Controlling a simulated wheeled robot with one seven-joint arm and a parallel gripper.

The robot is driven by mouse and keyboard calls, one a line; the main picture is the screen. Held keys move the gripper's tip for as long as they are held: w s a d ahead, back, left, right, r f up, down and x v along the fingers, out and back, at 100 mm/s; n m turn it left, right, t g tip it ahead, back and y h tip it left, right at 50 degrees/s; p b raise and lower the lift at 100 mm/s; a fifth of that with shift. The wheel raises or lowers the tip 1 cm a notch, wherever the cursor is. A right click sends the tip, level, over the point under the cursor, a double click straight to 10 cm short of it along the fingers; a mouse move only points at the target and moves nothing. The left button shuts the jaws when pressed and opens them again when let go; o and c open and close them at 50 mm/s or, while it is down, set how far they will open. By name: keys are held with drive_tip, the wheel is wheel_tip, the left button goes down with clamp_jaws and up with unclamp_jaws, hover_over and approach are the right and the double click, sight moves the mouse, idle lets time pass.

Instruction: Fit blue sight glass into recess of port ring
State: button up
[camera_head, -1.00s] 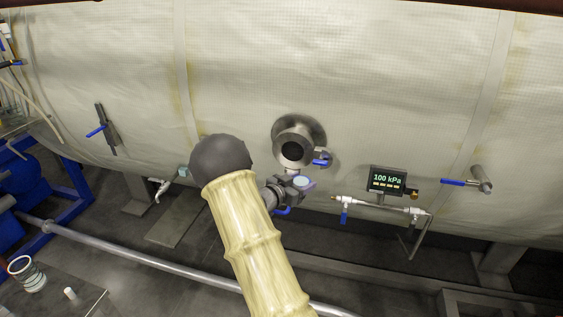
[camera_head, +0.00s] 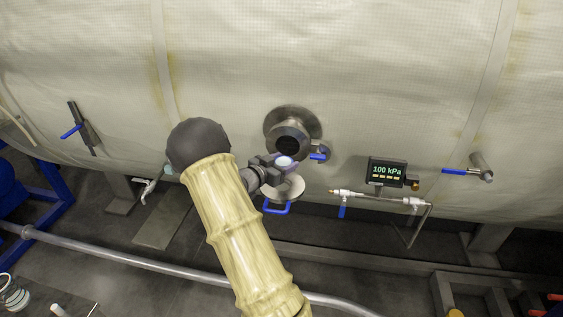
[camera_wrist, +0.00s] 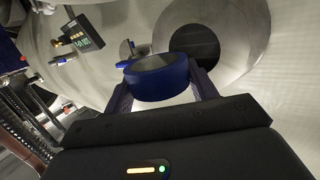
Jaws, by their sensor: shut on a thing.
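The blue sight glass (camera_wrist: 158,82) is a thick blue-rimmed disc with a pale face. My gripper (camera_wrist: 160,92) is shut on it, one finger on each side. In the head view the glass (camera_head: 285,161) shows as a small light disc at the end of my gripper (camera_head: 280,164). The port ring (camera_head: 291,138) is a metal collar with a dark opening on the tank wall. The glass is just below the ring in the head view and apart from it. In the wrist view the ring (camera_wrist: 226,50) is beyond the glass, up and right. Its recess is partly hidden.
A round plate with a blue handle (camera_head: 277,206) hangs below the port. A blue-handled valve (camera_head: 319,155) sits close on the port's right. A display reading 100 kPa (camera_head: 386,172) and piping are further right. The tank wall above the port is clear.

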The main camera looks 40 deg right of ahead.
drive_tip(key=shift+w+a+f+b, duration=0.1)
drive_tip(key=shift+f+b, duration=1)
drive_tip(key=shift+f, duration=0.4)
drive_tip(key=shift+w+f+b, duration=0.1)
drive_tip(key=shift+f+b, duration=1)
drive_tip(key=shift+f, duration=0.35)
drive_tip(key=shift+s, duration=0.15)
drive_tip(key=shift+w, duration=0.2)
drive_tip(key=shift+s, duration=0.25)
drive_tip(key=shift+w+a+f, duration=0.1)
drive_tip(key=shift+w+f, duration=0.1)
